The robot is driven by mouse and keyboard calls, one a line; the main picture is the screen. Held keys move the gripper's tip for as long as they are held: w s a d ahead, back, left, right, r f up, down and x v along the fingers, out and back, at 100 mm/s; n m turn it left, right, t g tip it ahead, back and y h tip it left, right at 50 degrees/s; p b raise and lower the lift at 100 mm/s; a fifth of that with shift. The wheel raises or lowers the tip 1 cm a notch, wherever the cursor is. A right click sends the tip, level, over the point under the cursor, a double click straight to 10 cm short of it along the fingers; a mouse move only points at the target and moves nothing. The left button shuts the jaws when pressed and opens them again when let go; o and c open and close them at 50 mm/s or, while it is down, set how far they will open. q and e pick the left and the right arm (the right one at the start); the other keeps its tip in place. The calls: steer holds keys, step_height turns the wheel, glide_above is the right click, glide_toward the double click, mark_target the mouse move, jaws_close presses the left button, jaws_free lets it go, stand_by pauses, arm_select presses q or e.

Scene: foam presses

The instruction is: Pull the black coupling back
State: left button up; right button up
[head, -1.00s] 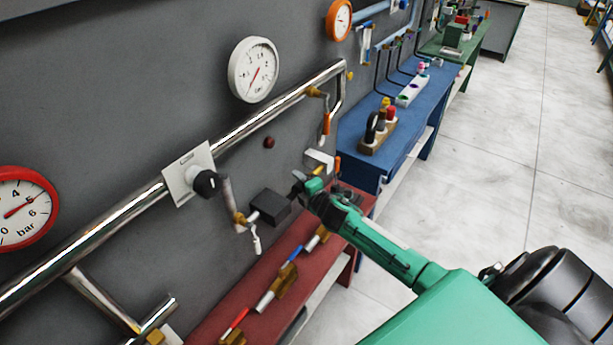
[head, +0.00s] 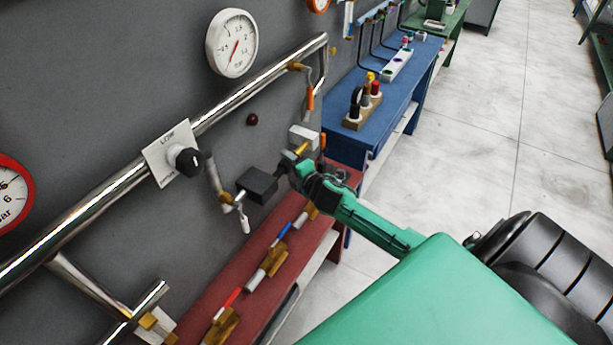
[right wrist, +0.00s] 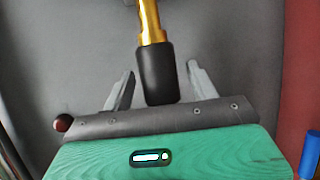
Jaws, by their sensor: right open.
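The black coupling (right wrist: 158,74) is a dark sleeve on a brass rod (right wrist: 149,18) in the right wrist view. It lies between the two spread grey fingers of my right gripper (right wrist: 160,71), with a gap on each side. The fingers are open and hold nothing. In the head view my right gripper (head: 288,167) is close to the wall, above the red bench, and hides much of the coupling. The left gripper is not in view.
A dark box (head: 257,185) and a white-handled valve (head: 244,222) are beside the gripper. A white block (head: 303,137) is just above. The red bench (head: 210,302) holds several brass fittings. A chrome pipe (head: 120,185) crosses the wall.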

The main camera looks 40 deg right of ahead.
steer(key=s+r+b, duration=0.2)
steer(key=s+b, duration=0.1)
steer(key=s, duration=0.7)
steer(key=shift+s, duration=0.4)
steer(key=shift+a, duration=0.1)
steer(key=s+d+f+m+g+h, duration=0.1)
steer(key=s+d+f+m+g, duration=0.15)
steer(key=f, duration=0.95)
steer(key=s+d+f+m+g+h, duration=0.1)
steer(key=s+f+m+g, duration=0.15)
steer(key=f, duration=0.95)
steer(key=s+a+f+m+g, duration=0.1)
steer(key=s+f+m+g, duration=0.1)
steer(key=s+f, duration=0.45)
steer(key=s+f+m+g, duration=0.1)
steer(key=s+f+m, duration=0.15)
steer(key=f, duration=0.65)
steer(key=s+a+f+m+g, duration=0.2)
steer(key=s+a+f, duration=0.2)
steer(key=s, duration=0.7)
steer(key=s+a+f+m+g+y, duration=0.1)
steer(key=s+a+f+m+g, duration=0.1)
steer(key=s+a+f, duration=0.3)
steer(key=s+a+f+m+g+y, duration=0.1)
steer(key=s+a+f+m+g, duration=0.2)
steer(key=s+f, duration=0.8)
steer(key=s+a, duration=0.2)
steer(key=s, duration=0.4)
steer(key=shift+a+b, duration=0.25)
steer(key=shift+b, duration=0.05)
